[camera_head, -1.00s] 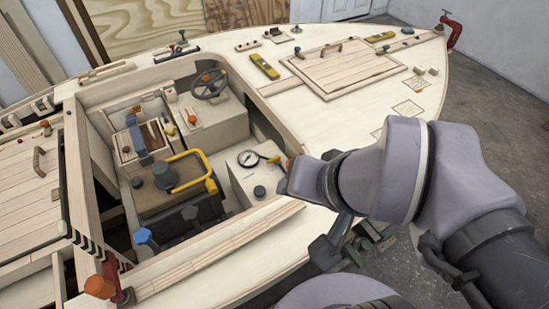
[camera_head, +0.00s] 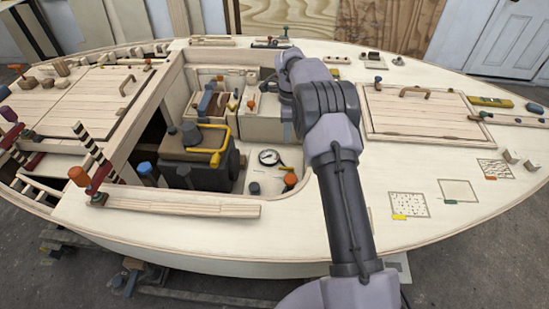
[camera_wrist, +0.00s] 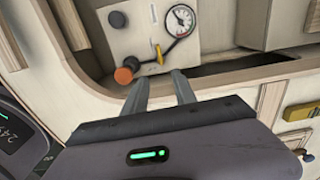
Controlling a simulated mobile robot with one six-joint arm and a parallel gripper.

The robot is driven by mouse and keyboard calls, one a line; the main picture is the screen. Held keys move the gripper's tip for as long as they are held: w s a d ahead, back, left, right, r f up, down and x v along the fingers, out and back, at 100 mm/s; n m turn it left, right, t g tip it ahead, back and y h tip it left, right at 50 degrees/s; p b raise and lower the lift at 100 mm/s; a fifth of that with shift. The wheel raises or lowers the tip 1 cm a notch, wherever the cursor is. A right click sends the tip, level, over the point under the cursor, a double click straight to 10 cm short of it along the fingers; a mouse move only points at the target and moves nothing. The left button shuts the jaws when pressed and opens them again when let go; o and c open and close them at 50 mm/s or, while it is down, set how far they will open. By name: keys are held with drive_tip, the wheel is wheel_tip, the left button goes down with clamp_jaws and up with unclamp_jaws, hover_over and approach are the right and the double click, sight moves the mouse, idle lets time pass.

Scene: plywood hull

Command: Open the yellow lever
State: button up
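A small yellow lever (camera_wrist: 159,54) sits on a pale panel beside a round white gauge (camera_wrist: 180,20) in the wrist view. In the head view the lever (camera_head: 281,168) shows just below right of the gauge (camera_head: 268,157), close to my arm. An orange knob (camera_wrist: 125,75) is to the lever's lower left in the wrist view, and also shows in the head view (camera_head: 290,179). My gripper (camera_wrist: 160,76) has its two fingers apart with nothing between them. The fingertips point at the panel just below the lever. The gripper is hidden by my arm in the head view.
A dark box with a larger yellow bent handle (camera_head: 222,148) stands left of the gauge in the cockpit. A wooden hatch (camera_head: 420,110) lies on the deck to the right.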

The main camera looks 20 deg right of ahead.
sight(285, 167)
drive_tip(key=f+b, duration=0.2)
drive_tip(key=f, duration=0.7)
drive_tip(key=f+b, duration=0.3)
drive_tip(key=f, duration=0.7)
drive_tip(key=shift+w+a+b, duration=0.1)
drive_tip(key=shift+a+b, duration=0.1)
drive_tip(key=shift+b, duration=0.15)
drive_tip(key=shift+c, duration=0.4)
clamp_jaws()
